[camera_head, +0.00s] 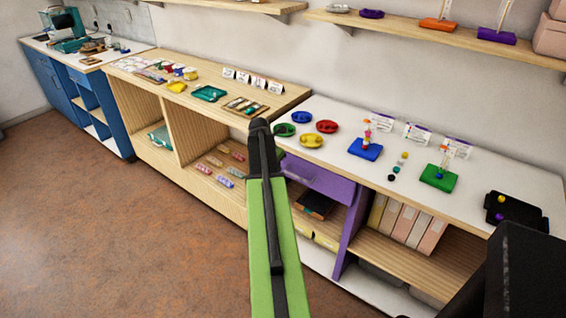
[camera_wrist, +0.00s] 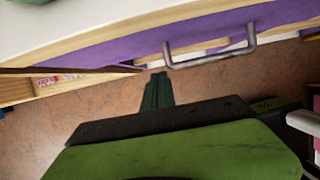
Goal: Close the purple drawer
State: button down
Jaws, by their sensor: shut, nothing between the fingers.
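The purple drawer (camera_head: 322,182) is under the white counter in the head view, partly hidden by my green arm. It looks slightly out from the cabinet, but how far I cannot tell. In the wrist view its purple front (camera_wrist: 120,50) runs across the top below the counter edge, with a grey metal bar handle (camera_wrist: 212,61) on it. My gripper (camera_wrist: 158,77) is shut and empty, its tips just below and left of the handle's left end. I cannot tell if they touch the front. In the head view my gripper (camera_head: 260,126) is seen end-on near the counter's left edge.
The white counter (camera_head: 335,120) holds coloured dishes, bead boards and cards. A wooden cabinet (camera_head: 212,135) with open shelves adjoins on the left. Books (camera_head: 405,222) stand on a shelf right of the drawer. The brown floor (camera_head: 110,230) is clear in front.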

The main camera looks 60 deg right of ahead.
jog(key=p+v, duration=0.8)
jog(key=v, duration=0.2)
jog(key=shift+s+p, duration=0.15)
jog(key=shift+p, duration=0.2)
jog(key=shift+a, duration=0.1)
